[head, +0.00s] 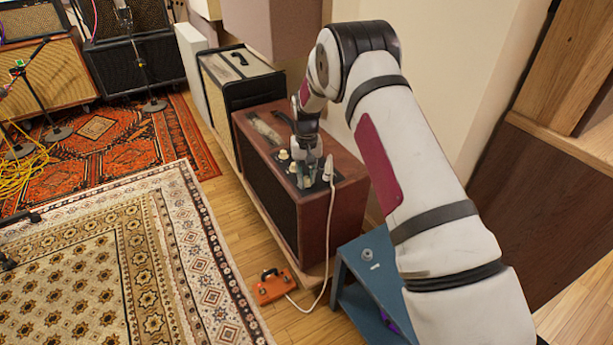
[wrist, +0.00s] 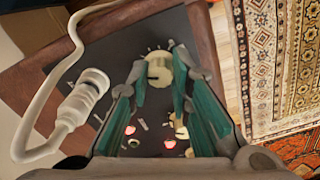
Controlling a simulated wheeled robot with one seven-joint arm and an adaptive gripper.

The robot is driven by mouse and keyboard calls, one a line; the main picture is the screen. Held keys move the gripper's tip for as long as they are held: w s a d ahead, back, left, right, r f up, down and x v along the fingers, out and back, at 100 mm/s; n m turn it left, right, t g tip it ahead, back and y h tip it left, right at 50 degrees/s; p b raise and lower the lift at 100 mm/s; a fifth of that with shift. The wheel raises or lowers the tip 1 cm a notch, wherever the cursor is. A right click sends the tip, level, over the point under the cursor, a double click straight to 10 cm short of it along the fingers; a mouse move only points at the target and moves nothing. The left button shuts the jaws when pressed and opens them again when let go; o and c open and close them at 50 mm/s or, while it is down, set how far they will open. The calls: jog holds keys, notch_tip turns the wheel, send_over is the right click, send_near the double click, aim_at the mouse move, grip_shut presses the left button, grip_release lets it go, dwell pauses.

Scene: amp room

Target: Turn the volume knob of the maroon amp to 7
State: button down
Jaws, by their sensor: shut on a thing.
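The maroon amp (head: 337,209) stands on the floor against the wall, with its dark control panel on top. My gripper (head: 310,178) reaches down onto that panel from above. In the wrist view my gripper (wrist: 160,72) has its two green-padded fingers on either side of a cream knob (wrist: 159,68), closed on it. Small marks ring the far side of this knob; their numbers are too small to read. More cream knobs (wrist: 181,130) and small red lights (wrist: 130,130) lie on the panel between the fingers, partly hidden by them.
A white plug with a cable (wrist: 84,95) sits in the panel beside the gripped knob; the cable (head: 331,235) hangs down the amp's side to an orange pedal (head: 273,286) on the floor. A black amp (head: 236,89) stands behind. A blue stool (head: 366,272) is close at the right.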

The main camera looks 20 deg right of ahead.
aim_at(306, 178)
jog(key=m, duration=0.6)
dwell(0.6)
jog(key=c, duration=1.4)
grip_release()
jog(key=shift+c, duration=0.2)
notch_tip(306, 178, up, 12)
